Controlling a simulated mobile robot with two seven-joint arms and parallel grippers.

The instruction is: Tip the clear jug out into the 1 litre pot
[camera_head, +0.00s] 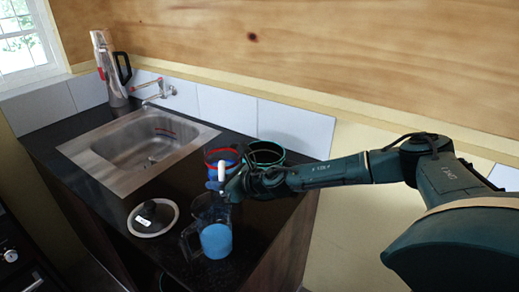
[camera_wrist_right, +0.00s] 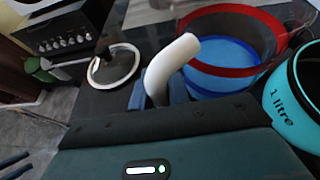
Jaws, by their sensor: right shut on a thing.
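The clear jug (camera_head: 203,210) stands upright near the counter's front edge, light blue in its lower part. My right gripper (camera_head: 231,189), just above and right of it, is shut on a white curved piece (camera_head: 221,172). In the wrist view this piece (camera_wrist_right: 170,68) rises from between my fingers; what it belongs to is hidden. The teal 1 litre pot (camera_head: 281,158) stands behind my right gripper, partly covered by it. Its lettering shows in the wrist view (camera_wrist_right: 280,118). My left gripper is out of view.
A lid with a dark knob (camera_head: 136,225) lies left of the jug. A sink (camera_head: 130,150) and a steel flask (camera_head: 108,70) are farther left. The dark counter between sink and pots is clear.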

